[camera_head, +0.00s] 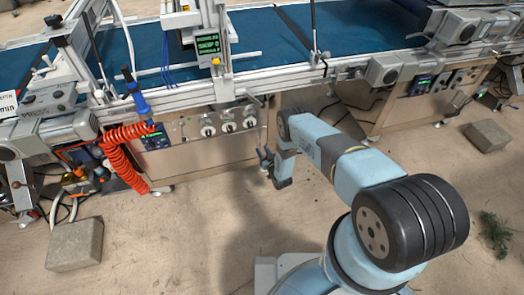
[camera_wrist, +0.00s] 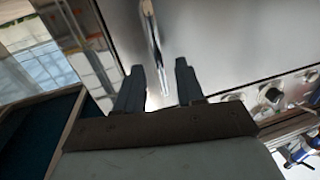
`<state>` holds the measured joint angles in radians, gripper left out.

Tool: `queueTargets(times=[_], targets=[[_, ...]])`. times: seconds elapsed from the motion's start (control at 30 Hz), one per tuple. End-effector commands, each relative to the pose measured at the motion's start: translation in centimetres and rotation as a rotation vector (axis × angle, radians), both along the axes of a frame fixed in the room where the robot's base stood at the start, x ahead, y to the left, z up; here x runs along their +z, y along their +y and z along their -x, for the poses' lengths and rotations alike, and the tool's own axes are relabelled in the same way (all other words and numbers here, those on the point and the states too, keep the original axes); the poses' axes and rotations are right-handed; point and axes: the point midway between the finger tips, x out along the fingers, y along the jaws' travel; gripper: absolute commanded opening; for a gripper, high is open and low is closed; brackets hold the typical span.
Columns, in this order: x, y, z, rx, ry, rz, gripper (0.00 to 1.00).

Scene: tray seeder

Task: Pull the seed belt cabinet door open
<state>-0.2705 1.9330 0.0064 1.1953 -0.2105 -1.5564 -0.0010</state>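The cabinet front is a plain beige metal panel (camera_head: 212,153) below a row of knobs, under the conveyor. My gripper (camera_head: 266,160) is low at its right end, partly hidden by my arm. In the wrist view the metal panel (camera_wrist: 235,42) fills the upper right. A shiny metal bar that looks like the door handle (camera_wrist: 151,32) stands out along it. My gripper (camera_wrist: 158,84) is open, with the bar's near end showing between its two dark fingers. Gaps show on both sides of the bar. I cannot tell how deep it sits between the fingers. The panel appears closed.
Round knobs (camera_head: 228,126) sit above the panel. An orange coiled hose (camera_head: 118,158) hangs at its left with a blue handled tool (camera_head: 137,98). Concrete blocks (camera_head: 75,243) (camera_head: 487,136) stand on the floor at left and right. The floor before the panel (camera_head: 205,215) is clear.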

Motion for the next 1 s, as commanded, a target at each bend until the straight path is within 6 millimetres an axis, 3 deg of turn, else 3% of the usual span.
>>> queueTargets(times=[0.47, 0.87, 1.0], targets=[[0.01, 0.52, -1.02, -0.001, 0.0, 0.0, 0.38], [0.02, 0.46, -1.02, -0.001, 0.0, 0.0, 0.0], [0.02, 0.44, -1.02, -0.001, 0.0, 0.0, 0.0]])
